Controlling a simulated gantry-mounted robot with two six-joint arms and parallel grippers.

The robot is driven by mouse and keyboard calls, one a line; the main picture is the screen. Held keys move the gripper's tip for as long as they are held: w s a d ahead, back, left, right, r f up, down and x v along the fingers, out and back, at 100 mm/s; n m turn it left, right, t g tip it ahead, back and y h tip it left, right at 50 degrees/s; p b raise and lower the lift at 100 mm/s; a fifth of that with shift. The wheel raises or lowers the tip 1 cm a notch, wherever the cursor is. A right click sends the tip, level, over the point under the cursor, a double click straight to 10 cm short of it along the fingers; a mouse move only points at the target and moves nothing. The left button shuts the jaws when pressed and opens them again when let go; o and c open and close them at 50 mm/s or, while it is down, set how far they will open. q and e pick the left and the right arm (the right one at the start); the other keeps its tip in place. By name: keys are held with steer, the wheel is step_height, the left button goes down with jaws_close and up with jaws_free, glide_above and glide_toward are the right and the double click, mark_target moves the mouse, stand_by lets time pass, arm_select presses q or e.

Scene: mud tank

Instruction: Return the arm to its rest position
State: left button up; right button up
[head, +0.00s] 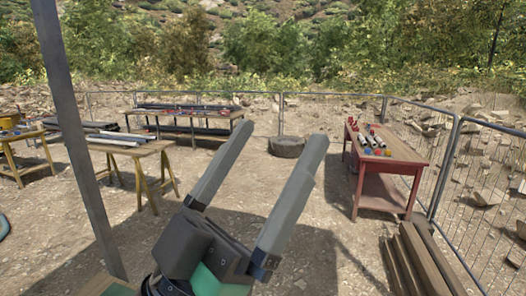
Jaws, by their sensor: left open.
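My left gripper (274,160) shows large in the lower middle of the head view. Its two long grey fingers point up and to the right, spread wide apart. Nothing is between them except the view of the ground behind. The gripper is in the air, clear of the tables. My right gripper is not in this view.
A red table (387,166) with pipes and small parts stands at right. Wooden tables (131,150) with pipes stand at left. Beams (425,262) lie at lower right. A metal post (75,130) rises at left. Wire fencing (447,165) encloses the yard.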

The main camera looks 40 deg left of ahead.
arm_select(q)
steer(key=shift+s+d+r+m+h, duration=0.2)
steer(key=shift+s+r+m+h, duration=0.1)
steer(key=shift+s+r+h, duration=0.2)
steer(key=shift+w, duration=0.1)
step_height(320, 180, up, 35)
steer(key=p, duration=3.5)
steer(key=shift+f, duration=0.1)
